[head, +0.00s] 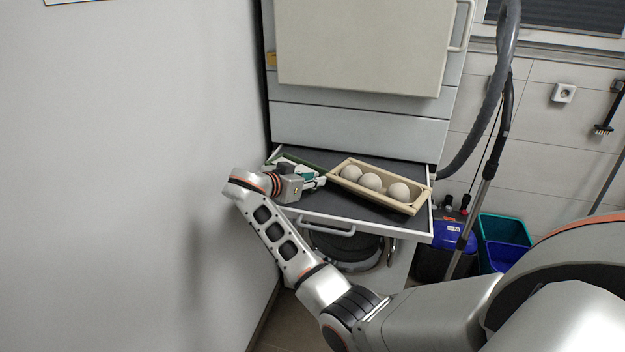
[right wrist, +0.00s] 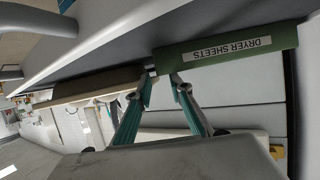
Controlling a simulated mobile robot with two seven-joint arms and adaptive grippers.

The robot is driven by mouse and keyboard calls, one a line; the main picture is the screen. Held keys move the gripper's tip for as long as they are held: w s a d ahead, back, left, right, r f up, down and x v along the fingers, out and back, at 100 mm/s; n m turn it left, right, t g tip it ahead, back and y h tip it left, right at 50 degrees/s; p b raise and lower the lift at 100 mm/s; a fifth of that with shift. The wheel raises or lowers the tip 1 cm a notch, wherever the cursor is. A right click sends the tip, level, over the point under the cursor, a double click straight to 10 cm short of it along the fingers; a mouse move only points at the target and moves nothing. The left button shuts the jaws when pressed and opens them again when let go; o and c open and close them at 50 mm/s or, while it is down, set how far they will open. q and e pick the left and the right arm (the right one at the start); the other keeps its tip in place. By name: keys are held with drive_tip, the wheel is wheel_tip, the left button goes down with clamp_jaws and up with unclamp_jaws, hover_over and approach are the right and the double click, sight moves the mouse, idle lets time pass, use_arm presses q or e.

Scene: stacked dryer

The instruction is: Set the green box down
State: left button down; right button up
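The green box (right wrist: 226,53), labelled "DRYER SHEETS", fills the upper right of the right wrist view, which is upside down. In the head view the green box (head: 306,163) lies at the left rear of the pull-out shelf (head: 376,213), partly hidden by my right gripper (head: 318,181). My right gripper also shows in the wrist view (right wrist: 163,80), with its teal fingertips apart and nothing seen between them. The end of the green box is close beyond the tips; whether they touch it I cannot tell. My left gripper is not in view.
A beige tray (head: 421,207) with three white balls (head: 370,182) stands on the shelf right of the gripper. A dryer (head: 360,45) rises behind, with a washer (head: 347,248) below. A wall (head: 140,150) is close on the left. A vacuum hose (head: 493,95) stands right.

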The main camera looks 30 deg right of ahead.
drive_tip(key=v, duration=0.6)
drive_tip(key=shift+a, duration=0.2)
drive_tip(key=shift+s+a+r, duration=0.2)
drive_tip(key=shift+a+r, duration=0.15)
drive_tip(key=shift+a, duration=0.15)
drive_tip(key=shift+a, duration=0.1)
